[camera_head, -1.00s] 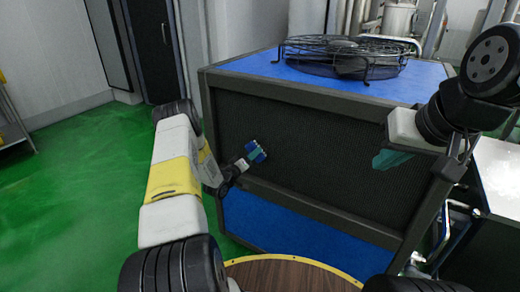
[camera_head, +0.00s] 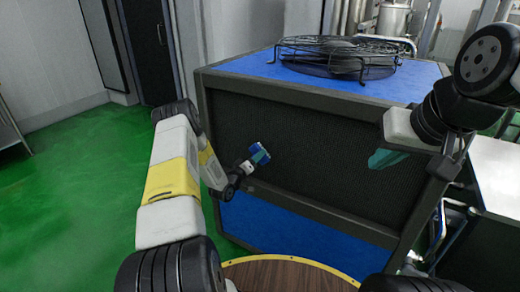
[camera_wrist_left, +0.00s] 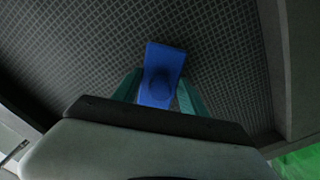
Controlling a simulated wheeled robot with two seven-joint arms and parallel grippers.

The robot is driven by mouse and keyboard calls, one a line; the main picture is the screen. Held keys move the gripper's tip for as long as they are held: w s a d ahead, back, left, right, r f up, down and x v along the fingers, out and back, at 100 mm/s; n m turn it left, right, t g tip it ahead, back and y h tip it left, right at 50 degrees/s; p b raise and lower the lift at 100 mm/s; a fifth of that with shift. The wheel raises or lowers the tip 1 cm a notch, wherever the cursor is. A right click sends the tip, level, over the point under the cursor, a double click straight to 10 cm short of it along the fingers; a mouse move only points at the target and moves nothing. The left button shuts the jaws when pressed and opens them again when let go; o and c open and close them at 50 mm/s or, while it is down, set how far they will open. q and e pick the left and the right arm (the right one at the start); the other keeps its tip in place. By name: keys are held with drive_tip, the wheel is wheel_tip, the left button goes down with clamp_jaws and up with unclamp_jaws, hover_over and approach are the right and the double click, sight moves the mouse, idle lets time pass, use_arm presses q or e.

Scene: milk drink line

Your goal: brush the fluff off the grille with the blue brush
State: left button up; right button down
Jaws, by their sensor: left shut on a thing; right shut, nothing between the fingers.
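The dark mesh grille (camera_head: 310,150) fills the upper front face of the blue and grey machine; the left wrist view also shows its mesh (camera_wrist_left: 215,45). My left gripper (camera_head: 251,163) is shut on the blue brush (camera_head: 260,153), in front of the left part of the grille. In the left wrist view the brush (camera_wrist_left: 162,72) sits between the teal fingers, pointing at the mesh. I cannot tell whether it touches the mesh. No fluff can be made out on the grille. My right gripper (camera_head: 388,159) is shut and empty, before the grille's right side.
A round black wire fan guard (camera_head: 340,55) lies on the machine's blue top (camera_head: 265,68). A raised dark frame (camera_head: 290,95) borders the grille. A round wooden top (camera_head: 290,275) with a yellow rim is at the front. Green floor (camera_head: 60,200) is clear at left.

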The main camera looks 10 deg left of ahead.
sight(251, 152)
use_arm(q)
drive_tip(key=shift+d, duration=0.3)
drive_tip(key=shift+w+a+r, duration=0.1)
drive_tip(key=shift+w+a, duration=0.15)
drive_tip(key=shift+a, duration=0.3)
drive_tip(key=shift+w+a, duration=0.25)
drive_tip(key=shift+a, duration=0.3)
drive_tip(key=shift+w+a, duration=0.15)
drive_tip(key=shift+a, duration=0.15)
drive_tip(key=shift+c, duration=1.3)
drive_tip(key=shift+w+a, duration=0.25)
drive_tip(key=shift+a, duration=0.2)
drive_tip(key=shift+r, duration=0.1)
drive_tip(key=shift+s, duration=0.1)
drive_tip(key=shift+v, duration=2.95)
drive_tip(key=shift+v, duration=1.5)
